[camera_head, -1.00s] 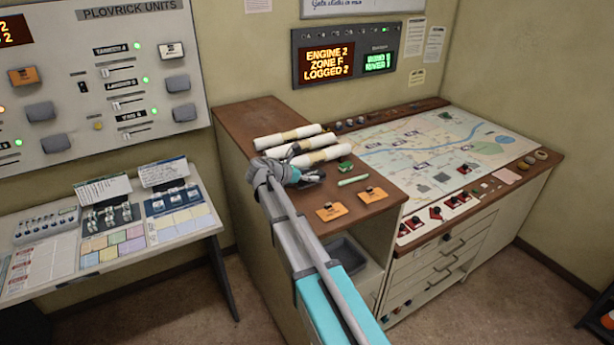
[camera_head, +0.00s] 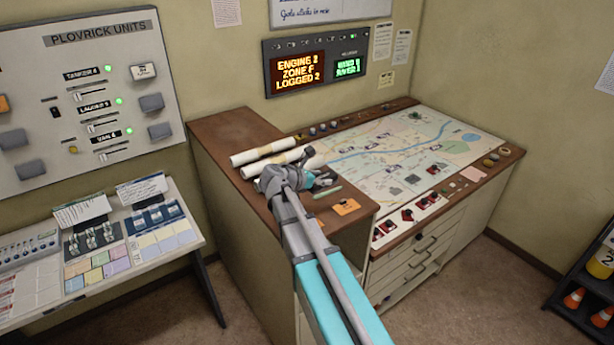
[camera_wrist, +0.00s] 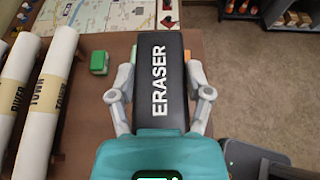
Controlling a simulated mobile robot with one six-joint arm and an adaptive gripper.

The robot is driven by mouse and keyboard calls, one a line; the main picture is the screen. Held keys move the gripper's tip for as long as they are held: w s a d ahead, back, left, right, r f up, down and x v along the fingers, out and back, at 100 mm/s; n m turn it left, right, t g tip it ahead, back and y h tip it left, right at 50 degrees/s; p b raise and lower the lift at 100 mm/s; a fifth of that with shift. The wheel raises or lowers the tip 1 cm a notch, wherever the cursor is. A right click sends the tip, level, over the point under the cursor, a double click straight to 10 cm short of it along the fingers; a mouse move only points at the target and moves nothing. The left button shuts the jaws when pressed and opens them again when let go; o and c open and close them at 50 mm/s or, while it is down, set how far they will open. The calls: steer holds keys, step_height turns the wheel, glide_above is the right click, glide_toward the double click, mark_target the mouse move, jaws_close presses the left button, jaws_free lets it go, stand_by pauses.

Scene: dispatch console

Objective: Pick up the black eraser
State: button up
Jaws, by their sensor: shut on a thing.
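The black eraser (camera_wrist: 160,80) with white "ERASER" lettering is between the two fingers of my gripper (camera_wrist: 160,92) in the wrist view. The fingers are closed against its long sides. It points away from the wrist, above the brown console top (camera_wrist: 117,50). In the head view my gripper (camera_head: 322,182) is over the console's left part, beside the paper rolls. The eraser cannot be clearly made out there behind the gripper.
White paper rolls (camera_head: 262,150) lie left of the gripper; they also show in the wrist view (camera_wrist: 45,100). A green pen (camera_head: 327,192), an orange card (camera_head: 346,207) and a small green block (camera_wrist: 99,62) are close by. The map (camera_head: 420,145) fills the right side.

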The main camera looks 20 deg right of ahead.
steer(key=shift+s+d+r, duration=0.3)
steer(key=shift+s+d, duration=0.1)
steer(key=shift+d, duration=0.1)
stand_by(0.3)
